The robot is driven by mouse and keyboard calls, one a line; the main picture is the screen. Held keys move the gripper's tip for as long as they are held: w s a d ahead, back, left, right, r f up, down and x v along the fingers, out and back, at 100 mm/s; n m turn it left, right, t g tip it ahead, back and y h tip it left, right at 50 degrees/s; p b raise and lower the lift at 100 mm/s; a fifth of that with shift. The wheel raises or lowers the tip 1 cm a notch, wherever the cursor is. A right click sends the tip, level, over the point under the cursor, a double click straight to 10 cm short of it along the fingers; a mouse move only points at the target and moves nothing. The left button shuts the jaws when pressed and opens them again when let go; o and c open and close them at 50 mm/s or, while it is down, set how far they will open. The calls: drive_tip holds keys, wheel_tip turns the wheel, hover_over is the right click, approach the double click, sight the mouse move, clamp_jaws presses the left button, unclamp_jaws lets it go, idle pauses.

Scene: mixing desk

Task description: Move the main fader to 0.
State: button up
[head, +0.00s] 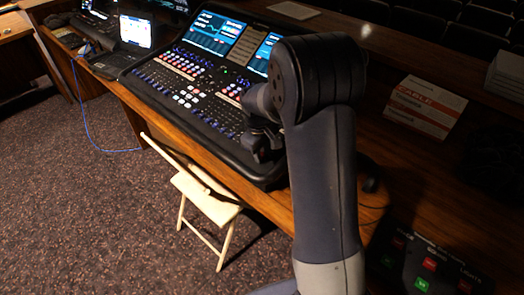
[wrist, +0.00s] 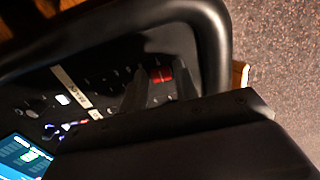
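The mixing desk (head: 165,97) stands on the wooden table, its panel full of faders and buttons. In the head view my gripper (head: 262,143) is low over the desk's right front part, and my arm hides what lies behind it. In the wrist view my gripper (wrist: 160,84) shows two dark fingers spread apart. A red fader cap (wrist: 161,75), which looks like the main fader, sits between the fingertips, with a gap on each side. A white label strip (wrist: 70,86) lies left of it. I cannot read the scale beside the cap.
The desk's raised black rim (wrist: 212,40) runs close beside the fingers. Lit screens (head: 207,33) stand at the desk's back. A folding chair (head: 205,196) stands in front. A box (head: 425,105) and a button panel (head: 428,268) are on the right.

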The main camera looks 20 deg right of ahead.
clamp_jaws()
drive_tip(key=shift+w, duration=0.1)
drive_tip(key=w+d, duration=0.1)
drive_tip(key=d, duration=0.1)
drive_tip(key=w+d, duration=0.1)
drive_tip(key=d, duration=0.1)
drive_tip(key=w+d+r+p, duration=0.1)
drive_tip(key=w+d, duration=0.1)
drive_tip(key=shift+d, duration=0.1)
drive_tip(key=shift+o, duration=1.8)
unclamp_jaws()
